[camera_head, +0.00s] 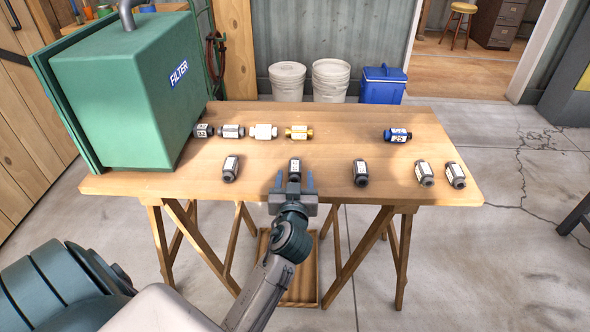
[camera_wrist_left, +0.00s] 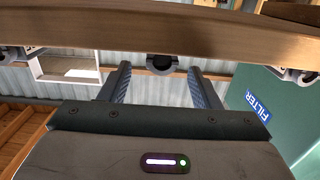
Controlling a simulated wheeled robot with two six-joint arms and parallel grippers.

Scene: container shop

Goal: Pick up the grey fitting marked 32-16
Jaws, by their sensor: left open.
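My left gripper (camera_head: 293,182) is open at the table's front edge, its fingers pointing toward a dark grey fitting with a white label (camera_head: 294,168). The fitting lies in line with the gap between the fingers; I cannot tell whether it is between them. In the left wrist view, the open fingers (camera_wrist_left: 160,78) flank a dark round end (camera_wrist_left: 160,62) by the table edge, with nothing held. Other grey fittings lie in the front row (camera_head: 230,168), (camera_head: 360,173), (camera_head: 425,174), (camera_head: 456,175) and back row (camera_head: 203,130), (camera_head: 231,131). I cannot read which is marked 32-16. My right gripper is not in view.
A white fitting (camera_head: 264,131), a brass one (camera_head: 299,132) and a blue one marked 25 (camera_head: 397,135) lie in the back row. A green FILTER housing (camera_head: 125,100) fills the left end of the wooden table (camera_head: 330,148). The table's middle strip is clear.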

